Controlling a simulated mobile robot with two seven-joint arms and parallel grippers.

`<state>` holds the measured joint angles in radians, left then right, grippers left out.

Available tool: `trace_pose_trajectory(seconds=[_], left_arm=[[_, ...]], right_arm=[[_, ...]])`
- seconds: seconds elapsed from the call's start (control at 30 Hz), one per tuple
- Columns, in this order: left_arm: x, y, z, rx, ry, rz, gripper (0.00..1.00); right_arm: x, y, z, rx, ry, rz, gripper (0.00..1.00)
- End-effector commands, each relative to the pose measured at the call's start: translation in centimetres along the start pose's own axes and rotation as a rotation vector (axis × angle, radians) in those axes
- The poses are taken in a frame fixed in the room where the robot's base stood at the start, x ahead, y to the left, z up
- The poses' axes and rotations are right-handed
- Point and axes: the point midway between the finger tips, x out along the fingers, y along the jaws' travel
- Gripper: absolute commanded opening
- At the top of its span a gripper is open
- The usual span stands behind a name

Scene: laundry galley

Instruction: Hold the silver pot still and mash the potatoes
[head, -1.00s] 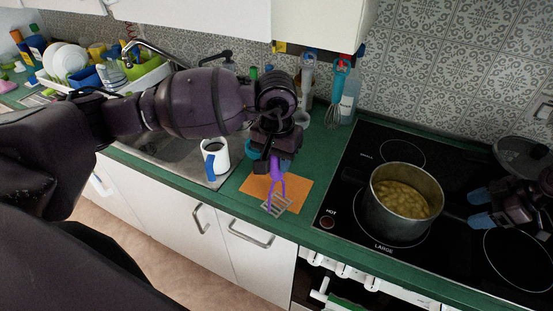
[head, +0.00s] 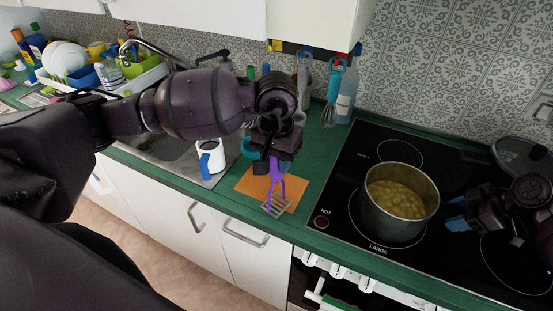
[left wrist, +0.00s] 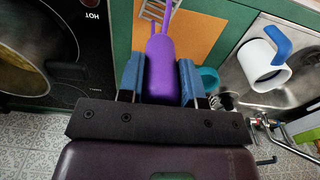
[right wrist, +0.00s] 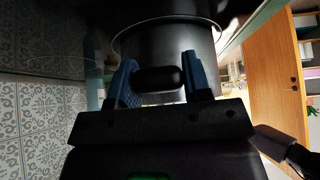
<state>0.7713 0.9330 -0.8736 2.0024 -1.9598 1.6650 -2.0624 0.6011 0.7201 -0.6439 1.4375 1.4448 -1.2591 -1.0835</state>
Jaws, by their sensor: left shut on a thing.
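The silver pot (head: 398,225) stands on the black hob, with yellowish potato pieces (head: 397,198) in it. My right gripper (head: 457,213) is at the pot's right side with its blue fingers apart. In the right wrist view the dark pot handle (right wrist: 158,79) lies between those fingers, below the pot's wall (right wrist: 175,45). My left gripper (head: 270,167) is shut on the purple handle of the masher (head: 276,190). The handle also shows between the fingers in the left wrist view (left wrist: 160,65). The masher's wire head points down over the orange mat; whether it touches cannot be told.
The orange mat (head: 243,186) lies on the green counter (head: 318,165), left of the hob (head: 345,180). A white mug with a blue handle (head: 211,157) stands by the sink. Hanging utensils (head: 332,90) and a bottle (head: 347,95) are at the back wall.

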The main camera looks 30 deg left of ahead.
Motion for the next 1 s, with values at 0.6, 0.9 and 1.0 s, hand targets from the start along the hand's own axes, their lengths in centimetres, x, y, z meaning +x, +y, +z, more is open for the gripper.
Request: trace_pose_trajectory(seconds=[0.6,0.9,1.0], left_arm=[[0.02,0.0,-0.01,0.0,0.0,0.0,0.0],[0.15,0.0,-0.01,0.0,0.001,0.0,0.0],[0.13,0.0,-0.01,0.0,0.001,0.0,0.0]], right_arm=[[-0.07,0.11,-0.26,-0.003,0.006,0.003,0.0],[0.2,0.07,-0.03,-0.002,0.005,0.002,0.0],[0.35,-0.06,0.2,0.0,-0.001,-0.001,0.0]])
